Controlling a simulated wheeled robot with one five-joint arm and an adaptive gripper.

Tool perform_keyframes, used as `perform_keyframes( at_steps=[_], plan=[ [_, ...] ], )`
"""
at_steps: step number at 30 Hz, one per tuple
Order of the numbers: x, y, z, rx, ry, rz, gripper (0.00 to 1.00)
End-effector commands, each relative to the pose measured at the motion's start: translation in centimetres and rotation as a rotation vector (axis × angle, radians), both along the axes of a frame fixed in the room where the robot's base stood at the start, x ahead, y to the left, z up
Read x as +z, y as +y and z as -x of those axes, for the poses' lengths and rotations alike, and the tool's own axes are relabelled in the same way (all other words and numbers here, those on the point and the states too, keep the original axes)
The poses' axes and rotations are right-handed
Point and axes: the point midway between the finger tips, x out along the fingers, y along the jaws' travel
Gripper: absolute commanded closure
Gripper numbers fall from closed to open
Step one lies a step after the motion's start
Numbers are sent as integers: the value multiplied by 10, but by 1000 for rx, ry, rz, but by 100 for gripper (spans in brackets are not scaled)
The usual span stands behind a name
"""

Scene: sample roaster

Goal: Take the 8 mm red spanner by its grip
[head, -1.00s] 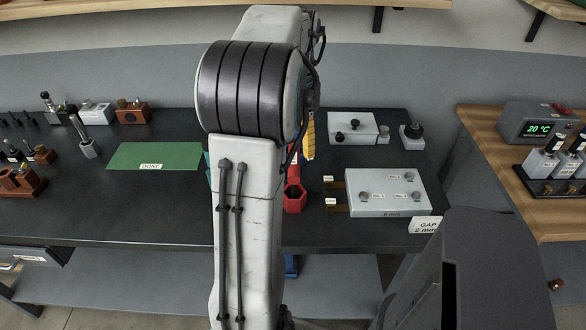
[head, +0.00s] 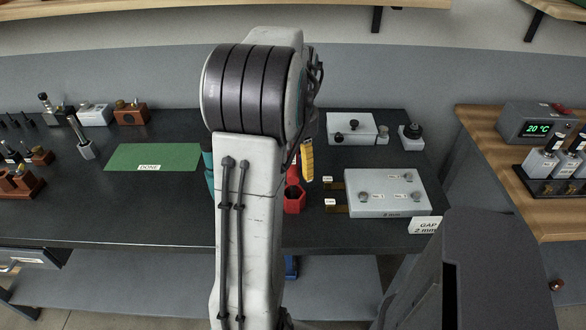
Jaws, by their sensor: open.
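A red spanner (head: 293,200) lies on the dark bench just right of my arm. Its near end, with a hexagonal opening, shows; the rest is hidden behind the arm. No size mark can be read on it. My arm stands upright across the middle of the head view and covers the bench around the spanner. My gripper is hidden behind the arm, so its distance from the spanner cannot be told.
A yellow tool (head: 307,160) lies beyond the spanner, and a teal thing (head: 208,170) peeks out left of my arm. A grey gauge block (head: 385,205) stands close on the right. The green DONE mat (head: 180,158) is clear on the left.

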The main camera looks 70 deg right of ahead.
Motion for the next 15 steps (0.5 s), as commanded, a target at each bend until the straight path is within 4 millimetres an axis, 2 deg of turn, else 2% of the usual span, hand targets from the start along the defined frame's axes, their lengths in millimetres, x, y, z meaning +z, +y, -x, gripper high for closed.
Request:
perform_keyframes(
  at_steps=[15],
  plan=[
    [-4, 0, 0, 0, 0, -1, 30]
  ],
)
